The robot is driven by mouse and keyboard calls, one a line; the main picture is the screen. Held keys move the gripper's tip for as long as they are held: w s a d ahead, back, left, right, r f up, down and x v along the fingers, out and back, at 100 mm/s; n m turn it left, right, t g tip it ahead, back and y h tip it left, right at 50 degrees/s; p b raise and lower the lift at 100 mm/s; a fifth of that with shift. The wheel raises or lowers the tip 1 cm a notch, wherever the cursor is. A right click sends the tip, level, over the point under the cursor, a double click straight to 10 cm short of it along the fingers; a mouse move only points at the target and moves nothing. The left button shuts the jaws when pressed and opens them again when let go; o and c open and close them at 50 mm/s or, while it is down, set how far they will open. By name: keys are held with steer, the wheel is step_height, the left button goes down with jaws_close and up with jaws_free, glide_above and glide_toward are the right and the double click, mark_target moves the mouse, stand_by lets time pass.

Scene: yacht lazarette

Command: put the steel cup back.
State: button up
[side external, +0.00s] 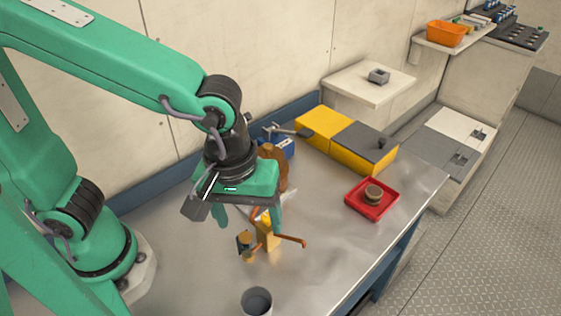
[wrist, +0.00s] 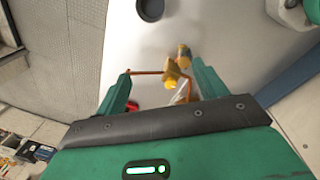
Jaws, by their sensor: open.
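A grey steel-coloured cup (side external: 256,301) stands upright on the metal workbench (side external: 340,240) at its near edge, cut by the bottom of the side view. Its dark round mouth shows at the top of the wrist view (wrist: 151,9). My gripper (side external: 250,221) is open and points down over a yellow-brass stand (side external: 266,236) with copper-coloured arms, apart from the cup. In the wrist view the stand (wrist: 172,70) and its arms appear between or just beyond my fingertips (wrist: 161,70). The gripper partly hides the stand in the side view.
A red tray (side external: 357,208) with a round brown item (side external: 373,194) sits to the right. A yellow box (side external: 322,130) with a grey-topped part (side external: 363,147), a blue item (side external: 284,147) and a brown rounded object (side external: 280,166) stand behind. Bench around the cup is clear.

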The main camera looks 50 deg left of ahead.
steer(key=a+r+m+t, duration=0.2)
steer(key=a+r+m, duration=0.1)
steer(key=a, duration=0.7)
steer(key=w+a+r+m+t, duration=0.1)
steer(key=a+r+m+t, duration=0.1)
steer(key=a, duration=0.9)
steer(key=shift+w+r+m+t+y, duration=0.25)
steer(key=shift+r+m+t+y, duration=0.15)
steer(key=shift+r+m, duration=0.6)
steer(key=shift+d+f, duration=0.1)
steer(key=shift+f, duration=0.05)
